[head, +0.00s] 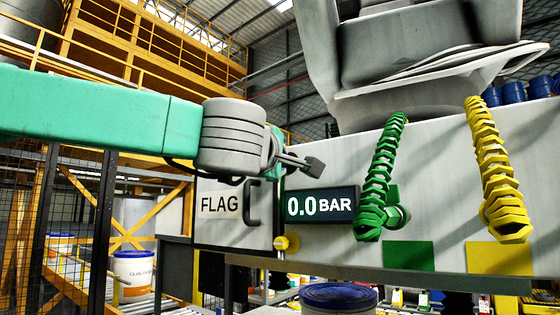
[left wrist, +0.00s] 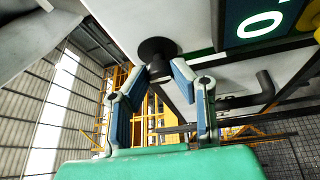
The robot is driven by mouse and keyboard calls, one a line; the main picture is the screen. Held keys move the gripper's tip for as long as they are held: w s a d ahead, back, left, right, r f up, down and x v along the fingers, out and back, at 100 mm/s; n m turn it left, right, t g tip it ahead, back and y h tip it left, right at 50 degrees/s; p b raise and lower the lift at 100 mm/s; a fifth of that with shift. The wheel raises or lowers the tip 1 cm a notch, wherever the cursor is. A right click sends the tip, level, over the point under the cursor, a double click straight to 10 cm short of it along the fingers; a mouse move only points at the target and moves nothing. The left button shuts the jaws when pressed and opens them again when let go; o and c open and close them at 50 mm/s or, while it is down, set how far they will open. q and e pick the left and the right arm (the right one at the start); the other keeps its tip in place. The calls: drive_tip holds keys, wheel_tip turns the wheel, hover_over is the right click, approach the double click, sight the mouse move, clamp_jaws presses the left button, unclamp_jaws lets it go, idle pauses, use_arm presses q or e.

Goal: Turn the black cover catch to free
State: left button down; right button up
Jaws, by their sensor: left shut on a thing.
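The black cover catch (head: 315,167) stands out from the pale panel above the pressure display in the head view. In the left wrist view it is a round black knob (left wrist: 157,50) at the far end of my fingers. My left gripper (head: 291,160) comes in from the left and is shut on the catch. The wrist view shows its two fingers (left wrist: 182,75) with a gap between them, the left one touching the knob's stem. The white cover marked FLAG (head: 221,228) has a black handle (head: 251,202) and looks closed. My right gripper is not in view.
The display (head: 320,205) reads 0.0 BAR. A blue-lidded pail (head: 338,297) is below. A white pail (head: 133,272) stands on rollers at left.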

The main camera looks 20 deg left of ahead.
use_arm(q)
drive_tip(key=shift+a+r, duration=0.15)
drive_tip(key=c, duration=1.4)
unclamp_jaws()
drive_tip(key=shift+o, duration=0.2)
drive_tip(key=shift+w, duration=0.2)
drive_tip(key=shift+a, duration=0.1)
drive_tip(key=s+f, duration=0.1)
drive_tip(key=s, duration=1)
drive_tip(key=shift+s+d+f, duration=0.2)
drive_tip(key=shift+s+f, duration=0.15)
drive_tip(key=shift+s, duration=0.05)
